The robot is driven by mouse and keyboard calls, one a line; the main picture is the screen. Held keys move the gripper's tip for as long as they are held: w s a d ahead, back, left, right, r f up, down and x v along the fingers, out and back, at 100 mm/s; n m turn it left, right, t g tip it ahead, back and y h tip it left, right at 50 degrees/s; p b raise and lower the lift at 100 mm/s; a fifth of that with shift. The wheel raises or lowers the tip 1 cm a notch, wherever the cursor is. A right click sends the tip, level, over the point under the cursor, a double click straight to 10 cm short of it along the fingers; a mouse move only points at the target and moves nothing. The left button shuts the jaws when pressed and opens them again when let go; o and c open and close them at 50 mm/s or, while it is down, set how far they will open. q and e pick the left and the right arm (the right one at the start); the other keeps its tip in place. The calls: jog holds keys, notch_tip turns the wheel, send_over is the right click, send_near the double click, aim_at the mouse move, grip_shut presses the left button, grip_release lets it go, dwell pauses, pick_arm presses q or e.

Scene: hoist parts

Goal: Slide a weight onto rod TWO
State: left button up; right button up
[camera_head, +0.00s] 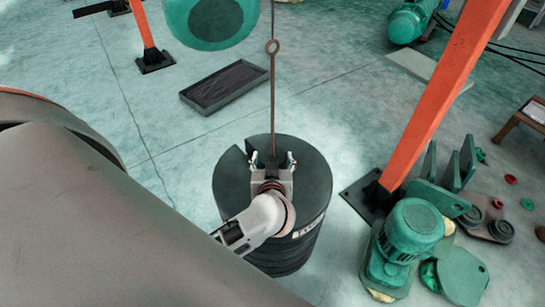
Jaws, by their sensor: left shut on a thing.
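A dark, round, slotted weight (302,177) is at the top of a dark cylindrical stack in the middle of the view. A light label shows on its right side. My left gripper (270,157) is over its top, jaws shut, apparently on part of the weight. The fingers hide the exact contact. A thin brown rod (273,95) with an eye hangs upright and runs down just behind the fingers. Its lower end is hidden, and I cannot tell whether it sits in the slot. No rod number is readable. My right gripper is not in view.
A black tray (225,86) lies behind the stack. An orange post (440,100) on a dark foot stands to the right. A green motor (408,232) and loose parts lie at lower right. A green round body (210,18) hangs at the top.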

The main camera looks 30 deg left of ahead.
pick_arm(q)
jog(key=shift+w+r, duration=0.1)
jog(key=shift+r, duration=0.15)
